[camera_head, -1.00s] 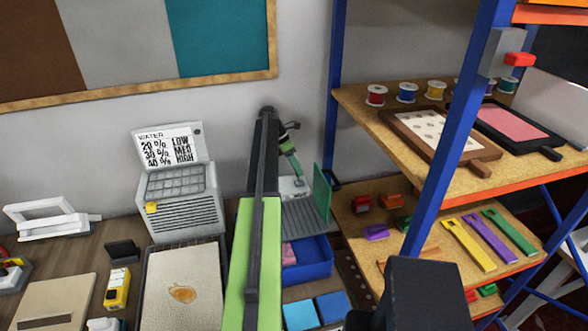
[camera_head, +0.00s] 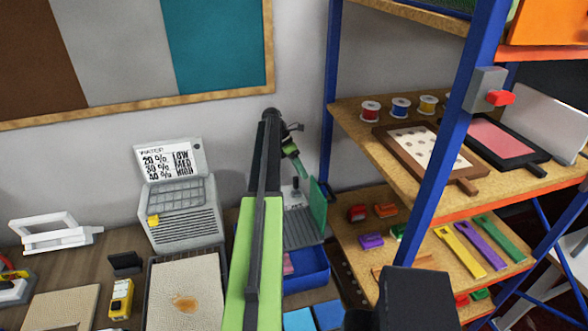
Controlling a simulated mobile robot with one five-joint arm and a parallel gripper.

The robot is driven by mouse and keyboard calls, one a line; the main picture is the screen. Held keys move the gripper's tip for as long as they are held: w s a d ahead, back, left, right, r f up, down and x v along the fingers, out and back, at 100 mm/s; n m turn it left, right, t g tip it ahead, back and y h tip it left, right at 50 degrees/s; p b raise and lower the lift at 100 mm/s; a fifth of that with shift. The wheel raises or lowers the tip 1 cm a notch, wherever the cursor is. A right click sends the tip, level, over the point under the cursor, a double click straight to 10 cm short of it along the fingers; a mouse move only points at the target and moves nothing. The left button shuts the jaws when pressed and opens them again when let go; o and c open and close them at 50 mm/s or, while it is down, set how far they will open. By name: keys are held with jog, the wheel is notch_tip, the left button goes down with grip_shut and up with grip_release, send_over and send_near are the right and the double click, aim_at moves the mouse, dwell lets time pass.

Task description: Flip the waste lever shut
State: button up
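No part is clearly marked as the waste lever. A grey machine (camera_head: 303,228) with a sloped, ribbed face stands behind my arm, with an upright green panel (camera_head: 317,205) at its right. A small dark upright piece on its top, near my gripper, may be a lever, but it is too small to tell. My gripper (camera_head: 303,172) points down just above the machine's top. Its fingers are small and partly hidden, and I cannot tell whether they touch anything. My arm hides the machine's left side.
A blue bin (camera_head: 306,273) with pink pieces sits in front of the machine. A grey box with a red switch (camera_head: 500,97) is on the blue shelf post. The shelf unit (camera_head: 440,205) stands close on the right. A grey moisture meter (camera_head: 181,213) stands left of my arm.

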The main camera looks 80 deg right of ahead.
jog(key=s+a+r+p, duration=0.3)
jog(key=s+r, duration=0.2)
jog(key=s, duration=0.3)
jog(key=shift+p, duration=0.4)
jog(key=shift+w, duration=0.1)
